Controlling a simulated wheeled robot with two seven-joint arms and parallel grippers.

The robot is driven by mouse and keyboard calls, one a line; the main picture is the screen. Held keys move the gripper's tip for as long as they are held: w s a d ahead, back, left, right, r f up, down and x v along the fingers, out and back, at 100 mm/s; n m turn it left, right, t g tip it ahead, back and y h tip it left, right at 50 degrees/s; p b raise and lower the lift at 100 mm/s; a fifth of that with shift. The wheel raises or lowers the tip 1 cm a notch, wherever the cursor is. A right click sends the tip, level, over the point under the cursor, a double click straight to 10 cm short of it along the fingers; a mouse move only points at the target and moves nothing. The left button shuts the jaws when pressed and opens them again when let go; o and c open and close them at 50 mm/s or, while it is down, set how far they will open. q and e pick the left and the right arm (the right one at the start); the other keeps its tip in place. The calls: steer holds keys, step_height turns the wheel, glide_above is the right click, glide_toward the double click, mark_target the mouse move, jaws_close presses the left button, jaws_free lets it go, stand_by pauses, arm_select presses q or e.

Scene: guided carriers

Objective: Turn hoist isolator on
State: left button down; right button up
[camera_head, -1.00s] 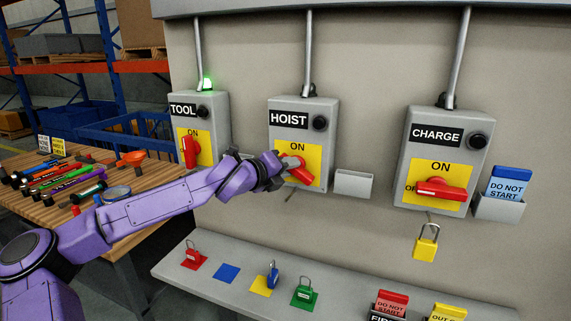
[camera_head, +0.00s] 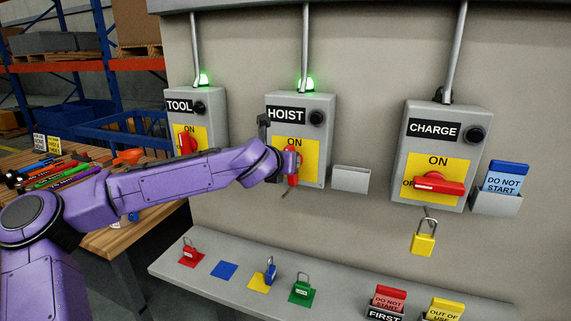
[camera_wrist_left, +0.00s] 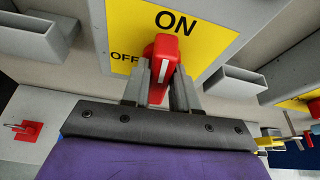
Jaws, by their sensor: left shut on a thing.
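The HOIST isolator box (camera_head: 301,110) hangs on the wall in the middle of the head view. Its red handle (camera_head: 292,178) stands upright, and in the left wrist view the handle (camera_wrist_left: 163,52) points toward ON on the yellow plate (camera_wrist_left: 208,20). My left gripper (camera_wrist_left: 160,86) is shut on this handle, with one finger on each side. In the head view my left wrist partly hides the handle and plate. My right gripper is in neither view.
The TOOL box (camera_head: 179,106) at left has a lit green lamp. The CHARGE box (camera_head: 434,130) at right has its handle sideways, with a yellow padlock (camera_head: 423,243) below. An empty grey holder (camera_head: 351,180) sits beside HOIST. A shelf (camera_head: 335,296) below carries several padlocks and tags.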

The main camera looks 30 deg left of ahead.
arm_select(q)
steer(key=shift+d+f+m+y, duration=0.15)
steer(key=shift+m+y, duration=0.15)
steer(key=shift+m, duration=0.1)
stand_by(0.3)
steer(key=c, duration=1)
jaws_free()
steer(key=shift+o, duration=0.2)
steer(key=b+v, duration=0.4)
steer(key=v, duration=0.6)
steer(key=shift+s+r, duration=0.2)
steer(key=shift+r, duration=0.05)
steer(key=shift+d, duration=0.1)
